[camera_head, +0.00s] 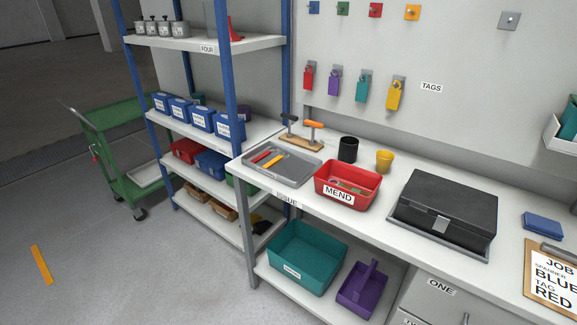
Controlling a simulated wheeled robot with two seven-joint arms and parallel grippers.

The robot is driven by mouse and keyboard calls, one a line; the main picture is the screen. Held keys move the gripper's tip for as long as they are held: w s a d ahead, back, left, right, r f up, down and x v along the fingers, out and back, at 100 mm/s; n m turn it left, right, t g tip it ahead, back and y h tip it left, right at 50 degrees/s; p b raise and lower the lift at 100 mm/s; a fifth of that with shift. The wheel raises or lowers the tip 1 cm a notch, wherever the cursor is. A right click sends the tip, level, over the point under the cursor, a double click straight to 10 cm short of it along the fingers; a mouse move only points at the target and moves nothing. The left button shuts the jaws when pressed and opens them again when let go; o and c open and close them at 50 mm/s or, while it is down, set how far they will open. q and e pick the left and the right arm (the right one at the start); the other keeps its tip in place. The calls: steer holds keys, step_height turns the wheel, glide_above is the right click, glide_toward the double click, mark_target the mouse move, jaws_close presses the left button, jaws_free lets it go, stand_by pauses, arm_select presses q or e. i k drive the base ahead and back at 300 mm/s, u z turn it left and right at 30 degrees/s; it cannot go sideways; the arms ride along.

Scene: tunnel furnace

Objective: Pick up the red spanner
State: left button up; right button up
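A grey tray (298,178) lies at the left end of the white workbench. In it are a few thin, long items; a red one (262,155) lies at its back left, beside a yellow-orange one (272,160). They are too small for me to tell whether the red one is a spanner. A red bin labelled MEND (345,202) stands right of the tray with some items inside that I cannot make out. A clipboard (553,286) at the right reads JOB, SPANNER BLUE, TAG RED. Neither of my grippers is in view.
Behind the tray is a wooden stand (300,142) with orange and black handles. A black cup (348,149), yellow cup (384,162) and black case (447,213) stand on the bench. Blue-posted shelving (224,75) borders the bench's left; a green cart (120,125) stands beyond. The floor at left is mostly clear.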

mark_target(268, 151)
steer(key=u, duration=1.9)
steer(key=i, duration=1.45)
steer(key=z, duration=3.6)
